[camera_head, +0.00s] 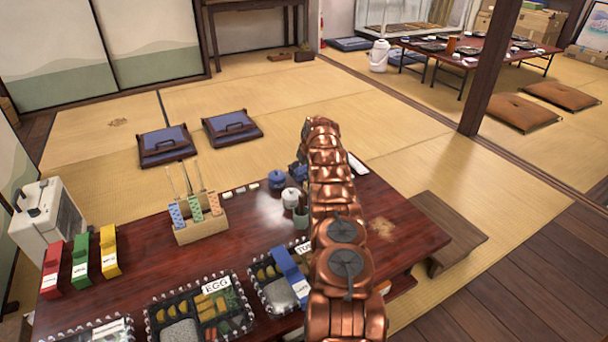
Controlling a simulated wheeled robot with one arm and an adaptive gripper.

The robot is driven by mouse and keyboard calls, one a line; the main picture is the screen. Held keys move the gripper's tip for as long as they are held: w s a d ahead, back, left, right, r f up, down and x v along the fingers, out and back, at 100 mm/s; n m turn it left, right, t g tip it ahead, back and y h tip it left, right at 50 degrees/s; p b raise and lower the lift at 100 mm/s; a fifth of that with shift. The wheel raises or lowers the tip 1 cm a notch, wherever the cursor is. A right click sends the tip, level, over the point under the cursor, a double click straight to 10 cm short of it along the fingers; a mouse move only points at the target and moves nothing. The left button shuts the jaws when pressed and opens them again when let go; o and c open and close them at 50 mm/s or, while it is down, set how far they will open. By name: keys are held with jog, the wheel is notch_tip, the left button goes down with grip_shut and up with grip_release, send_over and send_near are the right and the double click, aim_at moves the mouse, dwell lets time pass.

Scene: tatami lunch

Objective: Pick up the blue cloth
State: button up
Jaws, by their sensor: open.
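A blue folded strip (286,266), which looks like the blue cloth, lies across a black bento box (262,294) near the front middle of the dark red table. The box's label is partly covered, and my copper arm hides its right side. My arm rises from the bottom edge in front of the table, just right of the blue strip. My gripper's fingers do not show.
Red (52,267), green (80,262) and yellow (109,251) strips stand at the table's left. A bento box labelled EGG (200,308) is left of the blue strip. A wooden holder (201,229) and a white lidded pot (291,197) stand behind.

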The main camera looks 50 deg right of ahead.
aim_at(303, 169)
jog(key=shift+c, duration=0.2)
jog(key=c, duration=0.7)
notch_tip(303, 169, up, 6)
jog(key=p, duration=0.2)
jog(key=shift+f+p, duration=0.15)
jog(key=shift+p, duration=0.15)
notch_tip(303, 169, up, 4)
jog(key=p, duration=0.4)
